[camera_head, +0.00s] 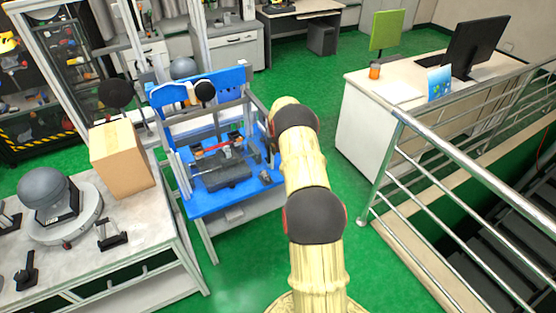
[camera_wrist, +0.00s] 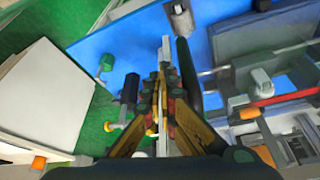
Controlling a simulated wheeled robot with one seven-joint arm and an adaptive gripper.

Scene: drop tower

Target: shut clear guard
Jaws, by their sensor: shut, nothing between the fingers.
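The drop tower is a blue-and-grey machine (camera_head: 200,95) left of my arm in the head view. Its blue base plate (camera_head: 200,206) carries a dark fixture (camera_head: 222,172) and red parts. I cannot make out the clear guard for certain; a slanted grey bar (camera_head: 257,112) at the tower's right side may be its edge. My gripper (camera_wrist: 160,80) shows in the wrist view, fingers shut and empty, over the tower's blue surface (camera_wrist: 130,45). A thin pale strip and a dark rod lie just beyond the fingertips; contact is unclear. In the head view my arm hides the gripper.
A workbench (camera_head: 150,222) with a cardboard box (camera_head: 120,160) and a grey ball device (camera_head: 45,190) stands left of the tower. A desk (camera_head: 372,125) and metal railing (camera_head: 470,170) stand to the right. Green floor (camera_head: 245,275) is clear in front.

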